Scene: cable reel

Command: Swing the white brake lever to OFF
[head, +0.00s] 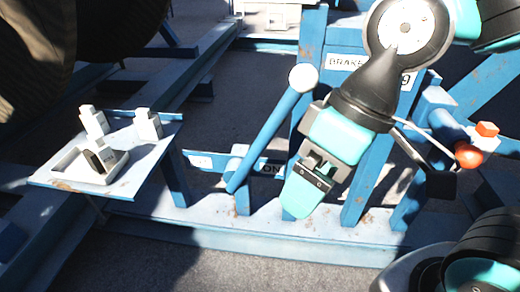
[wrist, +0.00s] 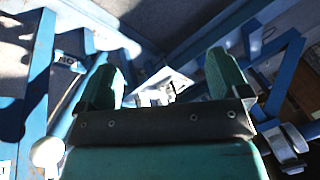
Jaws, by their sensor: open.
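The brake lever is a blue bar (head: 268,130) with a white ball knob (head: 303,78) at its top. It leans up and to the right from its pivot on the blue frame, below the "BRAKE" plate (head: 345,62). An "ON" label (head: 270,168) is just right of its lower end; a pale label (head: 200,161) to the left is not readable. My gripper (head: 308,190) points down to the right of the lever, apart from the knob. In the wrist view its two teal fingers (wrist: 163,78) are spread with nothing held, and the white knob (wrist: 47,154) is at lower left, outside them.
A small blue-edged shelf (head: 60,178) with several grey-white blocks (head: 100,160) stands at the left. A large dark reel (head: 75,45) fills the upper left. Blue posts stand behind my gripper. A red-orange knob (head: 467,155) is at the right. The grey floor is open in front.

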